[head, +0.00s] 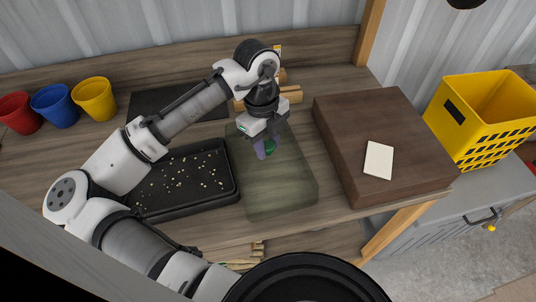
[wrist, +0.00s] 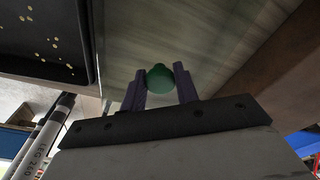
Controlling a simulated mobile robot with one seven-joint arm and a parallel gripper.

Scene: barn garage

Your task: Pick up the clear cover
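The clear cover (head: 283,195) is a greenish see-through box on the wooden table, right of the black tray. It has a green knob (head: 270,147) near its top, which also shows in the wrist view (wrist: 160,78). My gripper (head: 265,149) points down at the knob from above. In the wrist view the knob sits between the two purple fingertips (wrist: 160,72), with little or no gap on either side. I cannot tell whether the fingers press on it. The cover's far part is partly hidden behind my gripper.
A black tray (head: 222,194) with small yellowish bits lies left of the cover. A brown box (head: 345,125) with a pale card (head: 379,160) stands close on its right. Wooden blocks (head: 290,95) lie behind. Red, blue and yellow cups (head: 95,99) stand far left; a yellow crate (head: 455,120) stands right.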

